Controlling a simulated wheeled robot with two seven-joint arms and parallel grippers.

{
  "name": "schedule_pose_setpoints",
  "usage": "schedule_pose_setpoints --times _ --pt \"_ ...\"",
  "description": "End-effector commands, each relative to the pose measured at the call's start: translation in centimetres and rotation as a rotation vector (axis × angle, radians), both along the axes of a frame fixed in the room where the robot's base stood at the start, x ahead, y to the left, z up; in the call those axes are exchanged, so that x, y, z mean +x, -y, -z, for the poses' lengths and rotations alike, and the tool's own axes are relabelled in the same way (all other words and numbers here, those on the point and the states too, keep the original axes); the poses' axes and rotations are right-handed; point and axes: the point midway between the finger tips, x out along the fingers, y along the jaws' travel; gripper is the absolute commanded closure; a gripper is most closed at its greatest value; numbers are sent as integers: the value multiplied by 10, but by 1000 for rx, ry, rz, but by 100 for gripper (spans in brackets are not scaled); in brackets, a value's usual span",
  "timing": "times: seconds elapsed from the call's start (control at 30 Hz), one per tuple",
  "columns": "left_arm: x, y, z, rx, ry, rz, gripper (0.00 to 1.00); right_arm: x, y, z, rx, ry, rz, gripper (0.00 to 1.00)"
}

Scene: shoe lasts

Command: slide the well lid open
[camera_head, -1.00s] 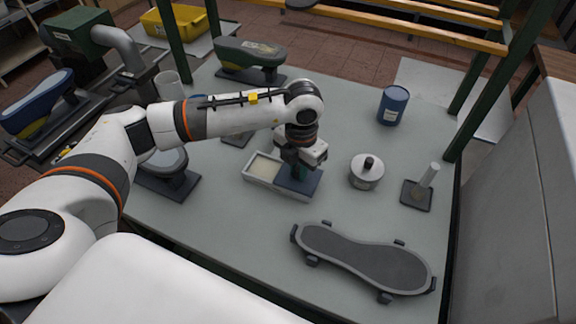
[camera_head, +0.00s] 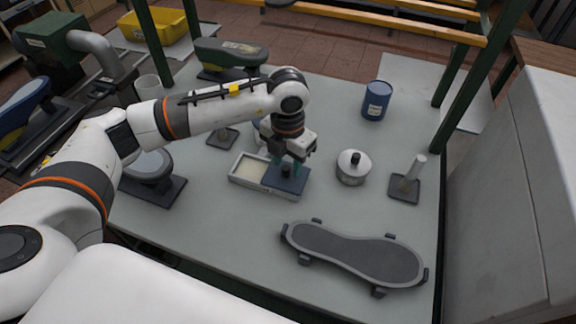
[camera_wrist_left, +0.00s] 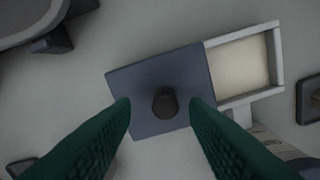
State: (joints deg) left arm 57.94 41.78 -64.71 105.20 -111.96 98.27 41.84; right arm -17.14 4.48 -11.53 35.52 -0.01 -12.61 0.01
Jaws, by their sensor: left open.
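The well (camera_head: 245,185) is a pale rectangular box on the table, with cream-coloured contents showing in its left part. Its flat dark-blue lid (camera_head: 297,183) lies over the right part, so the well is partly uncovered. A dark round knob (camera_head: 286,171) stands on the lid. In the left wrist view the lid (camera_wrist_left: 180,70) is beside the open well (camera_wrist_left: 275,60), with the knob (camera_wrist_left: 165,104) between my fingers. My left gripper (camera_head: 292,160) is open above the lid, its green fingers apart on either side of the knob. My right gripper is not in view.
A lidded silver pot (camera_head: 353,170) and a post on a dark base (camera_head: 405,187) stand right of the well. A sole-shaped dark pad (camera_head: 355,255) lies in front. A blue can (camera_head: 376,100) stands behind. Table around the well's front is clear.

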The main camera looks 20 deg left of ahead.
Motion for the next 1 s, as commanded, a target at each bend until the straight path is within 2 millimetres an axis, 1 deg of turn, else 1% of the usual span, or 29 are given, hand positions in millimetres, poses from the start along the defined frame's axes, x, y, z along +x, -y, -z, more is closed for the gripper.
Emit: schedule_pose_setpoints --times 0.03,0.3,0.4,0.5,0.67,1.0 --pt "1 0 -9 -1 8 2 59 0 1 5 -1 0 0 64" --pt "1 2 -67 -2 7 4 59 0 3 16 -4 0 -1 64" --pt "1 2 -83 -2 6 4 59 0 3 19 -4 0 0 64" --pt "1 2 -93 -2 4 4 59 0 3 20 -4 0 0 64" --pt "0 2 -100 -1 1 4 59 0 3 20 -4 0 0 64" --pt "0 2 -100 -1 1 4 59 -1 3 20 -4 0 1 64"
